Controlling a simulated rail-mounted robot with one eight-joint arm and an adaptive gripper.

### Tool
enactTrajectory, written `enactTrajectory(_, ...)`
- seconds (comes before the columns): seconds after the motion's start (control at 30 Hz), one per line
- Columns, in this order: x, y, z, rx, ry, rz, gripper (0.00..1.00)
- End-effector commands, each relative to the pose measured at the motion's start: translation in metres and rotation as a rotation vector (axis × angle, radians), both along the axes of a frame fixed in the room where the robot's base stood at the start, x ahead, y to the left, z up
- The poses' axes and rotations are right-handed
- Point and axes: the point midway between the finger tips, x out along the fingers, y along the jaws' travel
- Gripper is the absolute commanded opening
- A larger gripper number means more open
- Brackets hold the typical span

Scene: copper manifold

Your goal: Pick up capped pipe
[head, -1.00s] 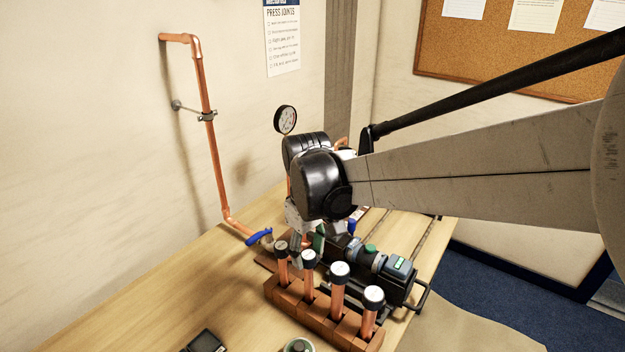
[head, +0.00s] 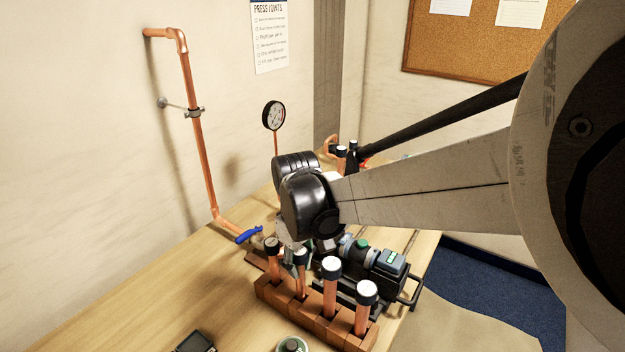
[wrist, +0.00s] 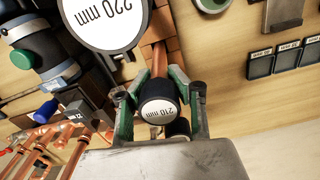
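Several copper pipes with dark caps stand upright in a brown rack (head: 316,314) in the head view. In the wrist view, the capped pipe marked "210 mm" (wrist: 157,104) is between the green-padded fingers of my gripper (wrist: 158,74). The fingers stand wider than its cap, and I see no clear grip on the pipe. The "220 mm" capped pipe (wrist: 103,18) is close to the camera at top left. Another dark cap (wrist: 178,128) is partly hidden by my gripper. In the head view, my wrist hides most of the fingers near the rack's left pipes.
A black and green tool (head: 362,258) lies just behind the rack. A copper wall pipe with a blue-handled valve (head: 248,235) is at left, and a gauge (head: 273,115) stands behind my wrist. A dark device (head: 194,341) lies at the front. The left tabletop is clear.

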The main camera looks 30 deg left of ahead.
Motion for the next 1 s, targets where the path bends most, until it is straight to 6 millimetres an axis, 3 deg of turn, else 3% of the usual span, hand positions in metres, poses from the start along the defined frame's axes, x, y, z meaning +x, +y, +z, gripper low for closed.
enactTrajectory(0.43,-0.001,0.002,0.007,0.0,0.0,0.003,0.0)
enactTrajectory(0.8,-0.005,0.001,0.074,0.0,-0.001,0.007,0.0)
enactTrajectory(1.0,-0.005,0.001,0.097,0.0,0.0,0.007,0.0)
